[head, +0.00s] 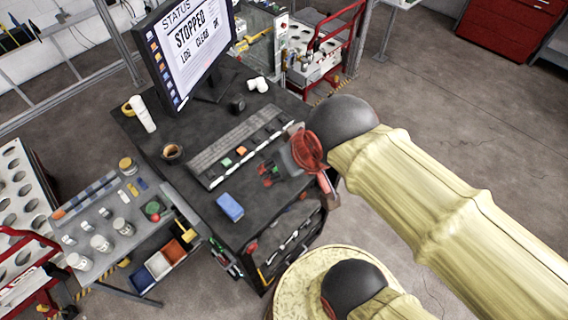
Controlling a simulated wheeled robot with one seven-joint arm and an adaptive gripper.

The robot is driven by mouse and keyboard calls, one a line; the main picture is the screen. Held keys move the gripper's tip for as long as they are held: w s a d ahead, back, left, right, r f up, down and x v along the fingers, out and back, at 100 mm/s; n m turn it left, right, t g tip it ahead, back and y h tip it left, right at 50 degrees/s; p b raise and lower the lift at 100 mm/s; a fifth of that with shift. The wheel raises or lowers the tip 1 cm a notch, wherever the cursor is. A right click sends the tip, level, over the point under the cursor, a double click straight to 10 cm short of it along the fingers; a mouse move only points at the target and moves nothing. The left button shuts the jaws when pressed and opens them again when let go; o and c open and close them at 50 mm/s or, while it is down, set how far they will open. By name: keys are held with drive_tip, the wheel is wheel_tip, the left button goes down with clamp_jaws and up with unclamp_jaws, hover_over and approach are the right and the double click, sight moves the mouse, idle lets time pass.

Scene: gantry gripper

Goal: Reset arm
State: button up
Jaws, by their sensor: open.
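In the head view, my arm comes in from the right in a yellow sleeve and ends at a dark round joint. My gripper (308,158), red and grey, shows beyond that joint, over the right side of the dark workbench (196,165). It is open and I see nothing between its fingers. The finger ends are small and partly hidden against the bench. A second sleeved part of my arm with a dark joint shows at the bottom. A monitor (190,50) at the back of the bench reads "STATUS STOPPED".
A control strip (225,150) with coloured buttons crosses the bench. A blue block (229,207), a tape roll (172,153) and a white bottle (143,115) stand around it. A side table (110,258) with jars is at left. Open floor (465,110) lies to the right.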

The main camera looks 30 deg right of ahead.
drive_tip(key=shift+f, duration=0.1)
wheel_tip(320, 180, down, 24)
drive_tip(key=b, duration=2.4)
